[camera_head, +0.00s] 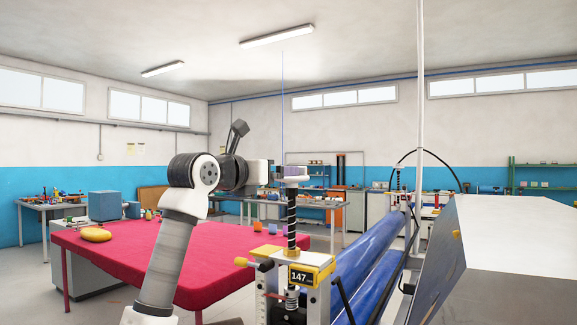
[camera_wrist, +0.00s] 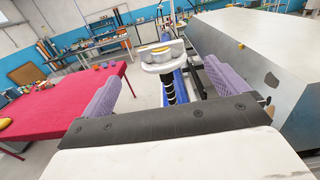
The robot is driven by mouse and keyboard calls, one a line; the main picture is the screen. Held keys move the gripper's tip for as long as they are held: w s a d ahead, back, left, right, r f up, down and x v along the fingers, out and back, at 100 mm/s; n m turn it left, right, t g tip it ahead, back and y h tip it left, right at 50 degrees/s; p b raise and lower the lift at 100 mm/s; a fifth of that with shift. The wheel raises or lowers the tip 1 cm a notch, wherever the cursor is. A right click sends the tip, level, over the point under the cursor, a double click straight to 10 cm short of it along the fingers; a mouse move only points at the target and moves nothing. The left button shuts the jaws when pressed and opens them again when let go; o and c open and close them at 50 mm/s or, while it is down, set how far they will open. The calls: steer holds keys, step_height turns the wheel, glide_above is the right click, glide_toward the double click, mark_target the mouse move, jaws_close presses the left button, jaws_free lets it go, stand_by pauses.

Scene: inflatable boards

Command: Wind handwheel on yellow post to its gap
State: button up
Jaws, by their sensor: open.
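The handwheel (camera_wrist: 158,62) is a pale grey lobed knob with a yellow mark on top. It sits on a black threaded spindle (camera_head: 291,215), above a post head with a yellow-framed display (camera_head: 303,277) that reads 147. In the head view the handwheel (camera_head: 293,179) is partly hidden by my gripper (camera_head: 287,170). My gripper also shows in the wrist view (camera_wrist: 164,82), open, with a purple ribbed finger on each side of the handwheel and space on both sides. I see no contact. The gap under the post is not clear.
Blue rollers (camera_head: 365,250) run back from the post. A large grey metal housing (camera_head: 510,235) stands at the right. A red-covered table (camera_head: 150,262) holds a yellow object (camera_head: 96,234) at the left. A knobbed side handle (camera_head: 262,265) sticks out left of the post.

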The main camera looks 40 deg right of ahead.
steer(key=p+x, duration=0.2)
steer(key=x, duration=0.3)
steer(key=p+x, duration=0.2)
steer(key=x, duration=0.2)
steer(key=shift+w+d+r, duration=0.1)
steer(key=shift+d+r, duration=0.1)
steer(key=shift+d, duration=0.2)
steer(key=shift+w+d+f+p, duration=0.25)
steer(key=shift+d+p, duration=0.1)
steer(key=shift+d, duration=0.1)
steer(key=shift+r, duration=0.1)
steer(key=c, duration=1)
steer(key=shift+t+b, duration=0.3)
